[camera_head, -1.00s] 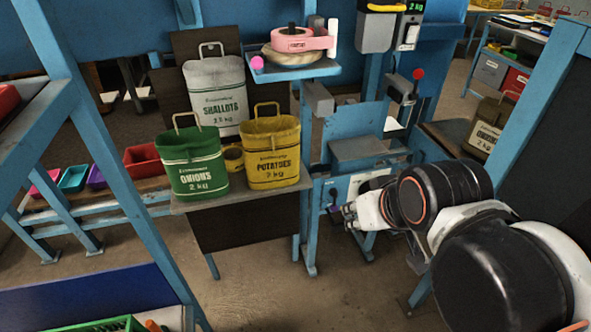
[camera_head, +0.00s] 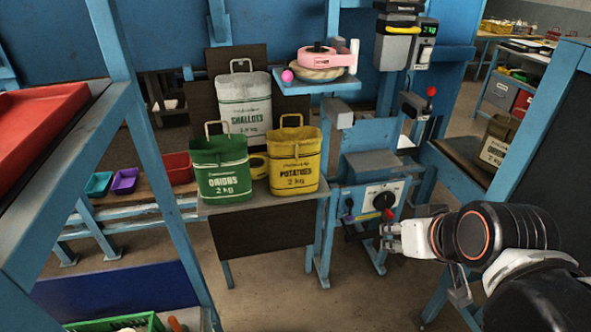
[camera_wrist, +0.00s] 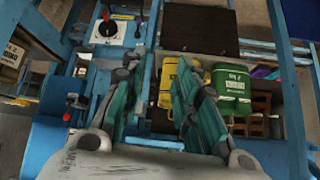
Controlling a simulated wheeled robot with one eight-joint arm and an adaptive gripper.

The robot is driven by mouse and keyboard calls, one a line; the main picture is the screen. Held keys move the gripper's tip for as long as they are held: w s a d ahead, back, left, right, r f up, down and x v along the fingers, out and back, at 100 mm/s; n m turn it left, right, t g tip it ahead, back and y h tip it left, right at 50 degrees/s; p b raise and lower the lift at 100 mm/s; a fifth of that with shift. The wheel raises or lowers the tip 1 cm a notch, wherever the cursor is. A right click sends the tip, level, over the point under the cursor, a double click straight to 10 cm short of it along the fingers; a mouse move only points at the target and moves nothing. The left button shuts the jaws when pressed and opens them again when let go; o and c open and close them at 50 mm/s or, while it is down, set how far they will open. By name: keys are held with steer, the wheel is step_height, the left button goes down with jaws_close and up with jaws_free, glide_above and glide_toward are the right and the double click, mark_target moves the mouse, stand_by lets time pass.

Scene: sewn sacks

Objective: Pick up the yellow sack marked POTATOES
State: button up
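The yellow sack marked POTATOES (camera_head: 294,165) stands upright on a small shelf (camera_head: 225,207), with a wire handle on top. A green sack marked ONIONS (camera_head: 221,170) stands to its left, and a white sack marked SHALLOTS (camera_head: 244,104) stands behind them. My gripper (camera_head: 388,238) is right of the shelf and below the yellow sack's level, apart from it. In the wrist view the fingers (camera_wrist: 150,105) are spread with nothing held. The yellow sack (camera_wrist: 169,82) shows between them, partly hidden by the right finger, with the green sack (camera_wrist: 231,88) to its right.
A blue machine with a dial panel (camera_head: 379,199) stands right of the shelf, near my gripper. A small platform (camera_head: 318,85) with a pink tape roll is above the yellow sack. A blue frame post (camera_head: 150,150) stands at left. Another onion sack (camera_head: 497,143) is at right.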

steer(key=w+a+r+n+t+y+b, duration=0.1)
steer(key=w+a+n+t+y, duration=0.15)
steer(key=w+a, duration=0.6)
steer(key=w+a+r+n+t+y+b, duration=0.1)
steer(key=w+a+r+t+y, duration=0.25)
steer(key=w, duration=0.85)
steer(key=m+t+h, duration=0.2)
steer(key=t+h, duration=0.1)
glide_toward(298, 148)
steer(key=p+x, duration=0.1)
steer(key=x, duration=0.1)
steer(key=p+x, duration=0.1)
steer(key=x, duration=0.2)
steer(key=p+x, duration=0.1)
steer(key=x, duration=0.1)
steer(key=shift+w+a+f, duration=0.1)
steer(key=shift+w+f, duration=0.05)
steer(key=shift+f, duration=0.1)
steer(key=shift+w+a+r, duration=0.1)
steer(key=shift+w+r, duration=0.05)
steer(key=shift+w, duration=0.4)
jaws_close()
